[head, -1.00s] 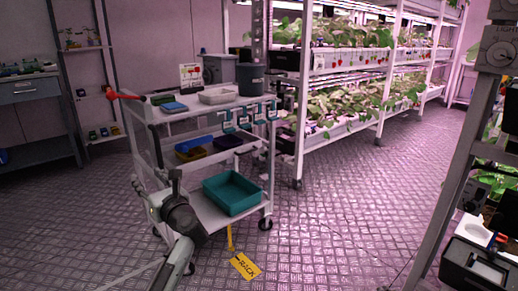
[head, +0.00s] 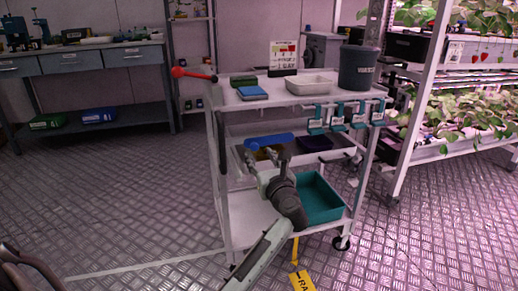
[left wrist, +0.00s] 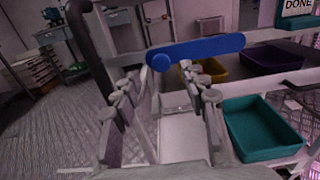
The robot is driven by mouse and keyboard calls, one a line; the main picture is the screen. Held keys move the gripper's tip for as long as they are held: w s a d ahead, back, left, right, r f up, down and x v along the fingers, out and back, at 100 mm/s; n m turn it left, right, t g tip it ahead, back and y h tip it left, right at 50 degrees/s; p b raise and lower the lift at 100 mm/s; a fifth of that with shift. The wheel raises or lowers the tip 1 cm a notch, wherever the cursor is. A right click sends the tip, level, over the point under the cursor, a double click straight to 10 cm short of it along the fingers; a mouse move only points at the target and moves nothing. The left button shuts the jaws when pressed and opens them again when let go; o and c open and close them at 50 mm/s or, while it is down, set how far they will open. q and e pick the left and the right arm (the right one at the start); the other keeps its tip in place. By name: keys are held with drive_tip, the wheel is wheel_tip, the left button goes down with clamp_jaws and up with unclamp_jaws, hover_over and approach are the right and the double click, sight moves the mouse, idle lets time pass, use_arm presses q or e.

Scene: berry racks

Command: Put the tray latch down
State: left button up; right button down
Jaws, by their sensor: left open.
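The tray latch (head: 270,140) looks like a blue bar across the front of the cart's middle shelf. In the left wrist view the blue bar (left wrist: 205,48) lies nearly level, slightly higher at its right end, with a round boss at its left end. My left gripper (head: 268,156) is in front of the middle shelf, just below the bar in the picture. In the left wrist view its fingers (left wrist: 166,92) are spread apart with nothing between them. The bar's left end appears beyond the gap; I see no contact. My right gripper is not in view.
A yellow tray (left wrist: 206,70) and a purple tray (left wrist: 272,58) sit on the middle shelf behind the bar. A teal bin (head: 325,203) stands on the lower shelf. A red-ended handle (head: 195,75) sticks out at the cart's upper left. Floor left of the cart is clear.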

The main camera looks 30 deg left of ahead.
sight(255, 147)
use_arm(q)
drive_tip(key=shift+x, duration=2.35)
drive_tip(key=shift+c, duration=0.4)
drive_tip(key=shift+d, duration=0.1)
clamp_jaws()
